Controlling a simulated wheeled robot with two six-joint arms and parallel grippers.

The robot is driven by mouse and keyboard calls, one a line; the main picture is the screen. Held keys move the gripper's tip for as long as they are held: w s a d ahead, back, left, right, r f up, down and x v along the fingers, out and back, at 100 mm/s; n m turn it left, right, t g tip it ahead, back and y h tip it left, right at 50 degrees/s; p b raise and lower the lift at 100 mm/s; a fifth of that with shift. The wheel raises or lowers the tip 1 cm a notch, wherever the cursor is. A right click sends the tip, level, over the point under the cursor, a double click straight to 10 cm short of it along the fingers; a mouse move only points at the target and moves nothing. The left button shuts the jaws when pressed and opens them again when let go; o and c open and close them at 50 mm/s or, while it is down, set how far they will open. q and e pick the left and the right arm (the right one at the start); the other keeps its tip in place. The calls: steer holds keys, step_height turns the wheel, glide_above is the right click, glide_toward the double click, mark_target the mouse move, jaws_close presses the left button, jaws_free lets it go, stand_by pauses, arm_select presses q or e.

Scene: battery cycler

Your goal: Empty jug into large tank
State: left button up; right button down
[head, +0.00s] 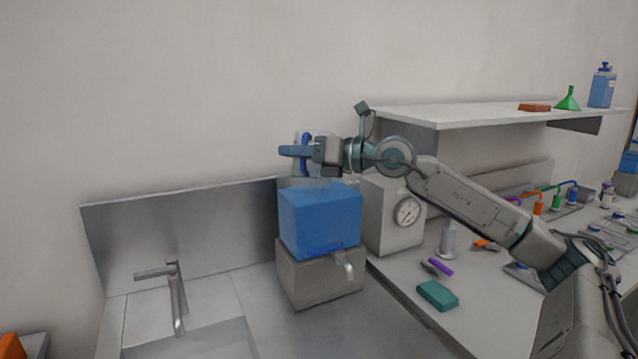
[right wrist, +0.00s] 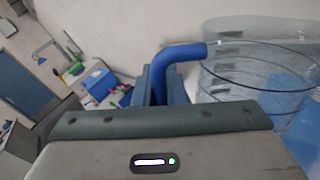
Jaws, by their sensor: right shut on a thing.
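The large tank (head: 320,222) is a blue box with a tap (head: 346,266) low on its front. It stands on a grey block (head: 318,283) beside the sink. My right gripper (head: 297,151) is above the tank and shut on the blue handle (right wrist: 178,62) of the jug. The clear jug (right wrist: 250,62) fills the right of the right wrist view. In the head view it is partly hidden behind my gripper. Blue shows through or beyond it in the wrist view; I cannot tell whether liquid is inside. My left gripper is out of view.
A grey box with a dial gauge (head: 408,211) stands right of the tank. A sink tap (head: 175,295) is at left. A shelf (head: 470,113) holds a green funnel (head: 568,99) and a blue bottle (head: 602,87). A teal block (head: 437,295) lies on the right bench.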

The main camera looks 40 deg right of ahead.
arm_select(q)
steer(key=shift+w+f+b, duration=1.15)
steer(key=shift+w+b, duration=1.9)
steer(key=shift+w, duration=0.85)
arm_select(e)
steer(key=shift+s+a+f+n, duration=0.7)
steer(key=shift+a+f+n, duration=0.3)
steer(key=shift+f+n, duration=0.9)
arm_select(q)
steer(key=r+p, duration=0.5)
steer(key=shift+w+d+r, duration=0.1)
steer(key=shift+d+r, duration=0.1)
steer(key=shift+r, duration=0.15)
arm_select(e)
step_height(320, 180, up, 6)
steer(key=shift+t, duration=0.3)
